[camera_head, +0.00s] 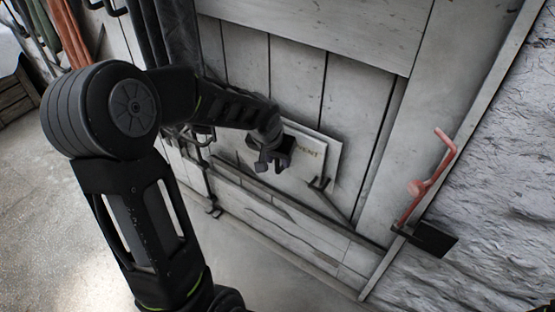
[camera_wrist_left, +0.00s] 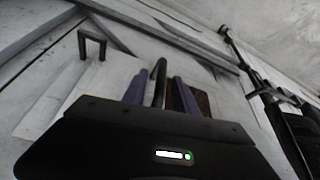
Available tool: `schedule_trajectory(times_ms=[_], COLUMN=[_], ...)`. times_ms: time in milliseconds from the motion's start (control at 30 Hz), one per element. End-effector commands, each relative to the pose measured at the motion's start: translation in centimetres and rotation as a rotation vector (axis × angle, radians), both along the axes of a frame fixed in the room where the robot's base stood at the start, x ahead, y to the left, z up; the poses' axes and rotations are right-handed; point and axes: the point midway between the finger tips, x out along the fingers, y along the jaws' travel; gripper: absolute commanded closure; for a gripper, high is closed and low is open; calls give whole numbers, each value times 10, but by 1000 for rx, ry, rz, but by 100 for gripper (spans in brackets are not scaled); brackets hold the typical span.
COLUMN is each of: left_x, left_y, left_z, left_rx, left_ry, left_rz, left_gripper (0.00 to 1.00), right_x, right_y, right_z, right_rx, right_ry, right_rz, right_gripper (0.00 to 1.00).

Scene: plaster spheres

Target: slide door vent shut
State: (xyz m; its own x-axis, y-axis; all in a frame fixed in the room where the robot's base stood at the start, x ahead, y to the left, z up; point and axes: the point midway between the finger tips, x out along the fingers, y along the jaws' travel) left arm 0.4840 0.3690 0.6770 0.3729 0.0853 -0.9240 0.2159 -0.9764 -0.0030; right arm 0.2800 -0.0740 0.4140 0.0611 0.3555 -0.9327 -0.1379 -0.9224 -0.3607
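The door vent is a pale plate (camera_head: 317,143) marked "VENT", low on the grey plank door. A dark bracket handle (camera_head: 320,183) stands at its lower right; a like handle (camera_wrist_left: 92,44) shows at the upper left in the left wrist view. My left gripper (camera_head: 270,160) is at the plate's left end. In the left wrist view its two purple fingers (camera_wrist_left: 158,88) stand apart, with a dark upright bar (camera_wrist_left: 159,80) between them and slight gaps beside it. A brown patch (camera_wrist_left: 201,101) shows right of the fingers; whether it is the vent opening is unclear. My right gripper is not in view.
A red lever (camera_head: 428,177) with a dark bracket (camera_head: 428,238) is at the door's right edge, beside a rough pale wall (camera_head: 490,200). Dark metal rods (camera_head: 207,185) stand left of the vent. Red-brown cloth (camera_head: 72,35) hangs at upper left. The floor (camera_head: 35,190) at left is bare.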

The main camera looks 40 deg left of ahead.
Motion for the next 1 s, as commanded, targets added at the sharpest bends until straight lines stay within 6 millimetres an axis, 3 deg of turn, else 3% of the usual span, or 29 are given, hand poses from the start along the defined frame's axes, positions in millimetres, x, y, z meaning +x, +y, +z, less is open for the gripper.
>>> schedule_trajectory(times_ms=[267, 667, 1000], left_x=[0, 0, 0], left_y=[0, 0, 0], left_z=[-1, -1, 0], left_rx=[0, 0, 0], left_ry=[0, 0, 0], left_rz=[0, 1, 1], left_gripper=[67, 100, 100], right_x=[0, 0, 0], right_y=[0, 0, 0], right_z=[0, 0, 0], right_rx=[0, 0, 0], right_ry=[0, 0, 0], right_rz=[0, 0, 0], right_gripper=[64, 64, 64])
